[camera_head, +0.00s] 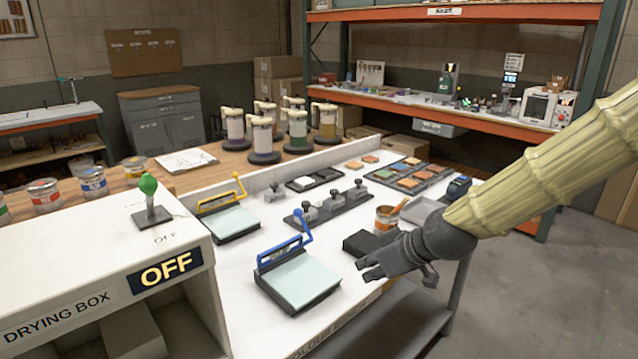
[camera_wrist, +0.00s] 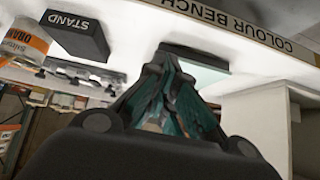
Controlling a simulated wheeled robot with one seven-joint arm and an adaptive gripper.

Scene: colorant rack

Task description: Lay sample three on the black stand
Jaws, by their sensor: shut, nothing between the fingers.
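The black stand (camera_head: 362,243) is a low block on the white bench, just left of my gripper. It also shows in the wrist view (camera_wrist: 76,36), upside down, with "STAND" on its side. My gripper (camera_head: 372,270) is shut and empty beside the stand, toward the bench's front edge; its fingers also show in the wrist view (camera_wrist: 165,62). Several small coloured samples lie in a dark tray (camera_head: 447,172) at the back right, with loose orange ones (camera_head: 362,161) nearby. No readable number shows which one is sample three.
An orange-labelled can (camera_head: 388,216) stands behind the stand. A blue-handled press (camera_head: 298,277) with a pale green pad is left of my gripper, a yellow-handled one (camera_head: 229,220) farther back. The drying box (camera_head: 100,270) reads OFF.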

